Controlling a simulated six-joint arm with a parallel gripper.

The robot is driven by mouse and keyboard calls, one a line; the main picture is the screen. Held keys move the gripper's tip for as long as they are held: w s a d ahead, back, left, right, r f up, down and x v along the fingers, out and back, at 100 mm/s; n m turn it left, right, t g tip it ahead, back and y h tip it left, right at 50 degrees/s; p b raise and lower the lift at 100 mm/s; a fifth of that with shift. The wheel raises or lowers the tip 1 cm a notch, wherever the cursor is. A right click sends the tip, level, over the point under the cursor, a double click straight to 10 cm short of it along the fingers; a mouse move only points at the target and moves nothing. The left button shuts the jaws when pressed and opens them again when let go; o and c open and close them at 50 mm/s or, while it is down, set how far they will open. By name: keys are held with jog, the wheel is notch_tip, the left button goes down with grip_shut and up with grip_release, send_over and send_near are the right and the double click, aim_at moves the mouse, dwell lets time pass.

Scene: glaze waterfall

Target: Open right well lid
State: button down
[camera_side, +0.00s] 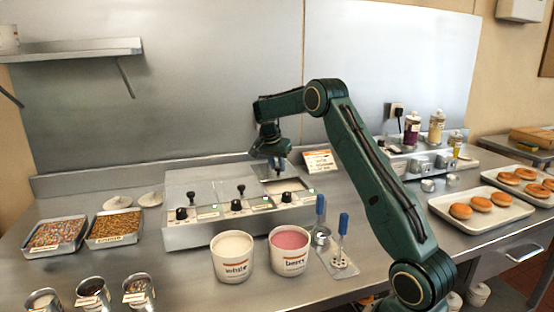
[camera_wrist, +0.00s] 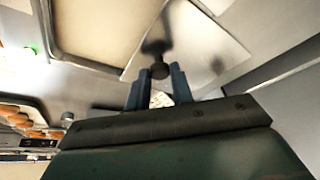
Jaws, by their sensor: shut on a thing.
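The steel warmer (camera_side: 240,230) stands mid-counter with three wells. The left lid with its black knob (camera_side: 191,197) and the middle lid with its black knob (camera_side: 241,190) are on. The right well (camera_side: 285,186) is at least partly uncovered, with pale cream contents that also show in the wrist view (camera_wrist: 100,30). The right lid (camera_wrist: 205,55) is a grey plate beside that opening. My gripper (camera_side: 276,165) is above the back of the right well. In the wrist view its fingers (camera_wrist: 157,80) are shut on the lid's dark knob (camera_wrist: 160,70). Lid support is unclear.
White tub (camera_side: 233,255) and berry tub (camera_side: 289,251) stand in front of the warmer, beside blue-handled tools (camera_side: 343,224). Sprinkle trays (camera_side: 57,235) are left. Doughnut trays (camera_side: 480,225) and bottles (camera_side: 437,126) are right. A small sign (camera_side: 320,161) stands behind.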

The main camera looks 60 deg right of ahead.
aim_at(270, 172)
jog(key=shift+w+d+r, duration=0.1)
jog(key=shift+w+d, duration=1.65)
jog(key=shift+d, duration=0.05)
jog(key=c, duration=1.2)
grip_release()
jog(key=shift+c, duration=0.2)
jog(key=shift+a, duration=0.1)
jog(key=v, duration=0.7)
jog(key=shift+r, duration=0.15)
jog(key=shift+a, duration=0.1)
